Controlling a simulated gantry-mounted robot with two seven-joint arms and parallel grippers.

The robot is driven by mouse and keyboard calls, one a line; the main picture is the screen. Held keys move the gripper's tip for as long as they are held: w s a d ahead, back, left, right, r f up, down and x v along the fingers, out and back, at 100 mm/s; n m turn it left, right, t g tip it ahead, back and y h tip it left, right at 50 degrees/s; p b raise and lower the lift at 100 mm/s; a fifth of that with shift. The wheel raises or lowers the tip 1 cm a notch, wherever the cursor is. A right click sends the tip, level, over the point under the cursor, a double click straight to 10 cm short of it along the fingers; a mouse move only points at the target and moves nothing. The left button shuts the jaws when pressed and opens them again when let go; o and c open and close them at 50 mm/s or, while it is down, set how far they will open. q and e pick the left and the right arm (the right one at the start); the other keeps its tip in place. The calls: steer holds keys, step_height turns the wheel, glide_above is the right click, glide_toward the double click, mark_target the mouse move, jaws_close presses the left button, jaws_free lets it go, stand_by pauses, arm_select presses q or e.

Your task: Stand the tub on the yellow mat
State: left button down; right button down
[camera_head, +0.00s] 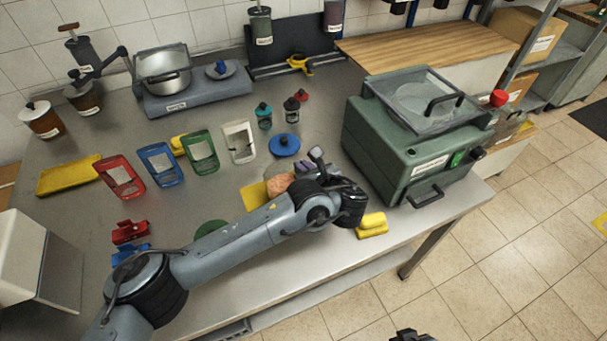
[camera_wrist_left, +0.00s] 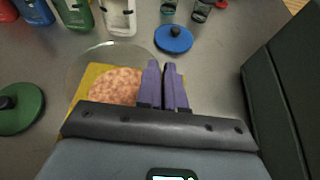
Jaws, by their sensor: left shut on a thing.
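The tub (camera_wrist_left: 110,57) is clear and round, with a pinkish-brown grainy filling (camera_wrist_left: 115,85). In the head view the filling (camera_head: 280,184) shows just behind my left forearm. A yellow mat (camera_head: 251,196) shows under and beside it, and in the wrist view the mat (camera_wrist_left: 93,76) shows below the tub. My left gripper (camera_wrist_left: 164,72) has purple fingers shut on the tub's right side; it also shows in the head view (camera_head: 303,168). I cannot tell whether the tub's base touches the mat. A dark part of what seems my right gripper (camera_head: 410,336) shows at the bottom edge.
A green machine (camera_head: 405,150) stands close to the right. A blue lid (camera_head: 284,145) lies behind the gripper and a green lid (camera_head: 210,228) to the left. A yellow sponge (camera_head: 372,225) lies near the front edge. Red, blue, green and white scoop-like holders (camera_head: 200,152) stand behind.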

arm_select(q)
step_height(320, 180, down, 2)
steer(key=shift+f, duration=0.25)
steer(key=shift+f, duration=0.15)
steer(key=c, duration=1.3)
jaws_free()
steer(key=shift+o, duration=0.2)
